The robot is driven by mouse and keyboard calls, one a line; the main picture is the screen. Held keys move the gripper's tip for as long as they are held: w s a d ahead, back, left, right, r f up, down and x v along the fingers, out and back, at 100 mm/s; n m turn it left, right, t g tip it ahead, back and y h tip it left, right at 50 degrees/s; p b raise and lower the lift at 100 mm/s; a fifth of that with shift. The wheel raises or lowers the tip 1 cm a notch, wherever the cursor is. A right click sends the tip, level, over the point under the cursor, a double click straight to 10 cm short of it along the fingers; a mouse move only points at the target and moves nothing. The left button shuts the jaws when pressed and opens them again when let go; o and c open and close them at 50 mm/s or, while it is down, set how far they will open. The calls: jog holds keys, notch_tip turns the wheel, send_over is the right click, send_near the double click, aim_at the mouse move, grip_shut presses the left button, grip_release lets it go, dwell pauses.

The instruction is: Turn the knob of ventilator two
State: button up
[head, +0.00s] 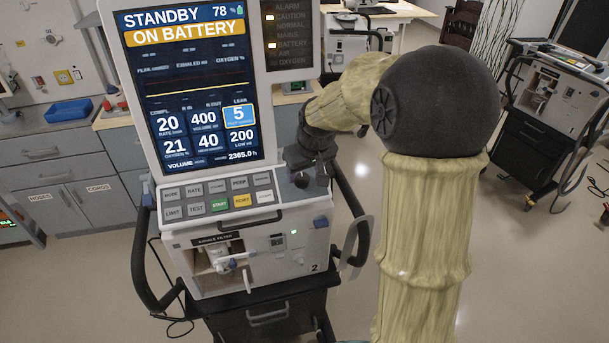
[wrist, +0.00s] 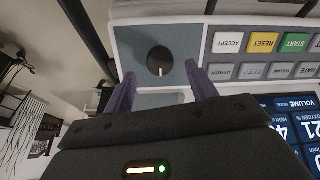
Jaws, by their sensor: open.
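Ventilator two (head: 225,235) stands upright in front of me in the head view, with a small "2" on its lower front. Its screen (head: 188,85) reads STANDBY and ON BATTERY, with a highlighted box showing 5. The round black knob (wrist: 160,60) sits on a grey-blue panel beside the buttons; its white mark points down in the wrist view. In the head view the knob (head: 300,180) is partly covered by my gripper (head: 312,178). My gripper is open and empty, its two purple fingers (wrist: 160,76) apart on either side of the knob's near edge, not visibly touching it.
Several labelled buttons (head: 218,197) lie left of the knob in the head view. A black side handle (head: 352,215) curves close to the right of the panel. Another ventilator cart (head: 550,110) stands at the far right. Grey floor is open between them.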

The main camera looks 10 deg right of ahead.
aim_at(304, 177)
jog(key=shift+x, duration=1.6)
jog(key=c, duration=0.9)
jog(key=shift+d, duration=0.1)
jog(key=shift+c, duration=0.5)
jog(key=shift+m, duration=0.4)
